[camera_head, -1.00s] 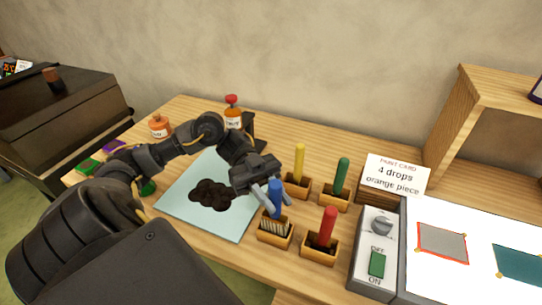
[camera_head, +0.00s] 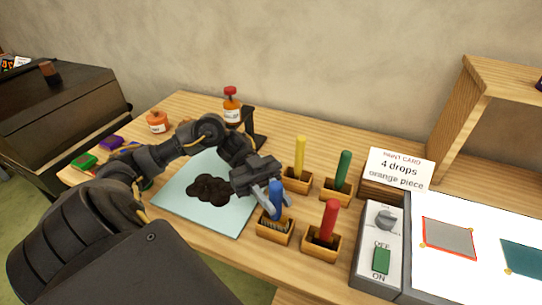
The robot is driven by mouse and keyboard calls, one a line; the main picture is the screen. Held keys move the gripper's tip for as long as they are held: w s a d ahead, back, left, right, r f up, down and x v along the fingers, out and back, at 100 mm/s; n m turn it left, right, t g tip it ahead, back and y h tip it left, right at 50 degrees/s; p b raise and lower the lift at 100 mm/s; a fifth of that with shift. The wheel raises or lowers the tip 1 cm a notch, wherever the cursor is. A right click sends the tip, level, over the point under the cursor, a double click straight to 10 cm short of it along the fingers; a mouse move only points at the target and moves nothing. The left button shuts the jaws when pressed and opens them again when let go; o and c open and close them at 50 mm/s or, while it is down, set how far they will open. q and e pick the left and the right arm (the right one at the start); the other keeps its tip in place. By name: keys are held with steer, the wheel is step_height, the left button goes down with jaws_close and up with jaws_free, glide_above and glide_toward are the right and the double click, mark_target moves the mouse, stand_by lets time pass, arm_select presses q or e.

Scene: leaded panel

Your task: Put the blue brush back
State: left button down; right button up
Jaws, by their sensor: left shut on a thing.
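The blue brush (camera_head: 276,196) stands with its handle up and its bristles down in the front-left wooden holder (camera_head: 273,236). My left gripper (camera_head: 275,202) is shut on the blue handle, just above that holder. The lower end of the brush sits at or inside the holder's opening; how deep it goes cannot be told. My right gripper is not in view.
Close by stand holders with a yellow brush (camera_head: 299,155), a green brush (camera_head: 343,168) and a red brush (camera_head: 327,220). A switch box (camera_head: 378,245) is at the right. A pale blue sheet (camera_head: 232,219) with a dark blot lies left.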

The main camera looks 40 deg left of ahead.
arm_select(q)
steer(key=shift+f, duration=0.35)
steer(key=c, duration=1.1)
jaws_free()
